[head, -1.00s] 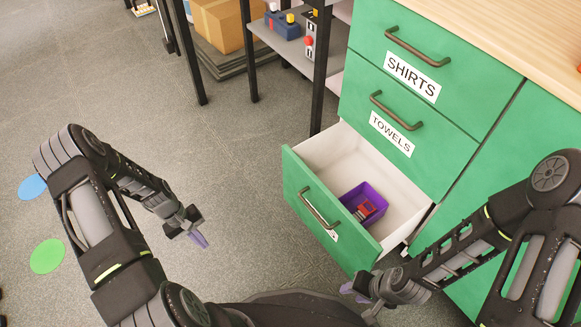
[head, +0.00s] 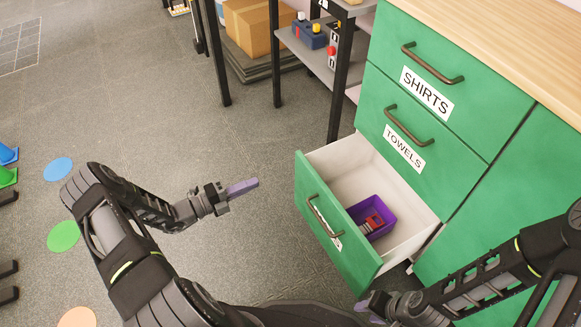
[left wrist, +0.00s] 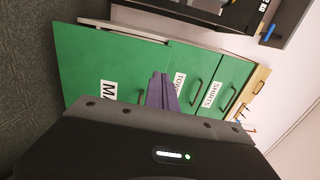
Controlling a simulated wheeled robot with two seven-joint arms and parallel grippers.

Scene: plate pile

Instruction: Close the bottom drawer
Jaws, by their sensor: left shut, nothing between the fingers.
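The bottom drawer (head: 330,235) of the green cabinet is pulled out, with its handle (head: 325,214) on the front panel. In the left wrist view the drawer front (left wrist: 100,62) stands out on the left side, its label partly hidden. A purple bin (head: 384,228) with a red item lies inside. My left gripper (head: 243,188) is shut and empty, apart from the drawer and to the left of its front; its fingers also show in the left wrist view (left wrist: 162,92). My right gripper (head: 372,306) is at the drawer's near lower corner; its jaws are too unclear to judge.
The closed towels drawer (head: 440,150) and shirts drawer (head: 480,110) are above. A black-framed shelf (head: 336,85) with small items stands behind, beside a cardboard box (head: 258,27). Open floor (head: 200,120) lies left of the drawer. Coloured floor dots (head: 64,236) are at far left.

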